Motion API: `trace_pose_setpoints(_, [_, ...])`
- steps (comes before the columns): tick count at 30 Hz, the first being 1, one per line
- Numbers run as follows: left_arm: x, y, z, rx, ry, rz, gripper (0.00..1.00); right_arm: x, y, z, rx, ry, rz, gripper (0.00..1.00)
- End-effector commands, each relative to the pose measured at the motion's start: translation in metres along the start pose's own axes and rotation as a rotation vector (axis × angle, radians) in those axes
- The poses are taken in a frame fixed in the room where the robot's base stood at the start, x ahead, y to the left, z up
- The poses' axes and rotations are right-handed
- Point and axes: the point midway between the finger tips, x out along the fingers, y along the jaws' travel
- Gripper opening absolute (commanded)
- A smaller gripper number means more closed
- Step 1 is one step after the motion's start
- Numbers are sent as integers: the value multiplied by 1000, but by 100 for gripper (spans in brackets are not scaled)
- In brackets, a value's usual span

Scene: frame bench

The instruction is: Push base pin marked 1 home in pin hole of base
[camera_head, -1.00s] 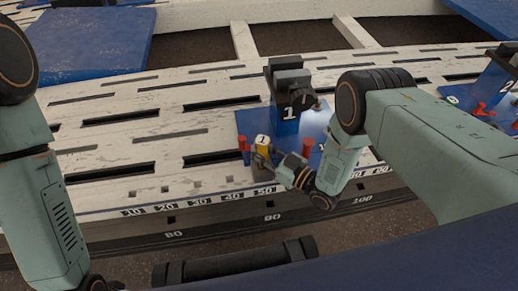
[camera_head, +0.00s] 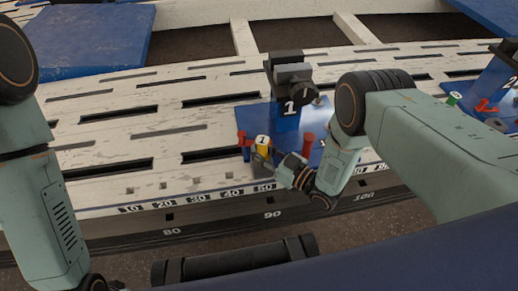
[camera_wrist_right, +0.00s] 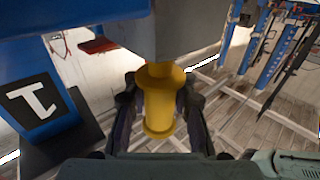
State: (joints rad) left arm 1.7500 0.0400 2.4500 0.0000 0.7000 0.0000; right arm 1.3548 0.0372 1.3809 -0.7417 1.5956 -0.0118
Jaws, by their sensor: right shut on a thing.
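The pin hole is hidden, so I cannot tell how deep the pin sits. My left arm is at the left edge; its gripper is out of view.
A dark clamp block on a blue post marked 1 (camera_head: 290,107) rises behind the pin. Red handles stand left (camera_head: 242,138) and right (camera_head: 308,142) of it. The slotted white bench (camera_head: 130,160) is mostly clear. A second blue station (camera_head: 490,85) is at the right.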

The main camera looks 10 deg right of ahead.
Motion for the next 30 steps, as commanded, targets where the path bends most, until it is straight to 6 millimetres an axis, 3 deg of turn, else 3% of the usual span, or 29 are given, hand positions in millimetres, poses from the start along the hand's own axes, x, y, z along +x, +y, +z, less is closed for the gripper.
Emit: trace_pose_setpoints(30, [13, 0, 0, 0, 0, 0, 53, 0, 0, 22, 0, 2, 0, 0])
